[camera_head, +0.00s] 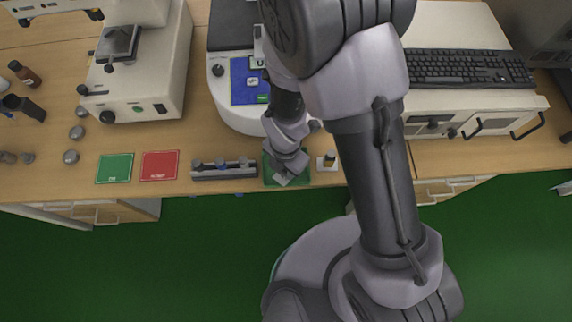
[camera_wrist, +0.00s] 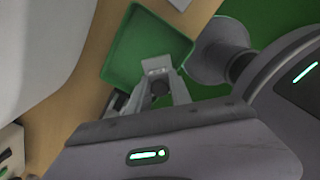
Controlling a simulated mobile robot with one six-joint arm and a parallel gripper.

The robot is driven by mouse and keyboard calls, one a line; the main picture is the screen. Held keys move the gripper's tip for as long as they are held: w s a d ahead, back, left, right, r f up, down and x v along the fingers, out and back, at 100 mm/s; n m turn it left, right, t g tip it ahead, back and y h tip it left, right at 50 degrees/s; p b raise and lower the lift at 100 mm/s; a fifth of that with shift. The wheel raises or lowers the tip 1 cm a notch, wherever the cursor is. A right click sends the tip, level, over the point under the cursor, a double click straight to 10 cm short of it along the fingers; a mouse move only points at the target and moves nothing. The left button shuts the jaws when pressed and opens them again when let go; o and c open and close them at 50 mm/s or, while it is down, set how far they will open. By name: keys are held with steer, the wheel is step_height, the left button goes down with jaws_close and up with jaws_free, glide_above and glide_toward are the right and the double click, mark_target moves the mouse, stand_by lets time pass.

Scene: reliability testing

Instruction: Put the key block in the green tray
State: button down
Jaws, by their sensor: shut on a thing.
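The green tray (camera_head: 268,174) lies at the front edge of the wooden bench, and it fills the upper middle of the wrist view (camera_wrist: 138,42). My gripper (camera_head: 284,172) points down over the tray. In the wrist view its fingers (camera_wrist: 158,78) are shut on a small pale grey block (camera_wrist: 156,63), which I take as the key block. The block also shows as a pale piece (camera_head: 281,180) at the fingertips in the head view. The block appears over the tray's near part; I cannot tell whether it touches the tray floor. My fingers hide part of it.
A rack with several knobs (camera_head: 224,172) stands left of the tray. A small white holder (camera_head: 328,162) stands close on its right. Flat green (camera_head: 115,168) and red (camera_head: 160,165) mats lie farther left. A machine with a blue panel (camera_head: 243,88) stands behind.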

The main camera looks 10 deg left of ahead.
steer(key=w, duration=0.3)
steer(key=shift+a+f, duration=0.15)
steer(key=shift+a, duration=0.1)
steer(key=shift+w+f+b, duration=0.1)
steer(key=shift+f+b, duration=0.2)
steer(key=shift+b, duration=0.05)
step_height(320, 180, down, 3)
steer(key=shift+b, duration=0.7)
steer(key=c, duration=1.2)
jaws_free()
steer(key=shift+o, duration=0.2)
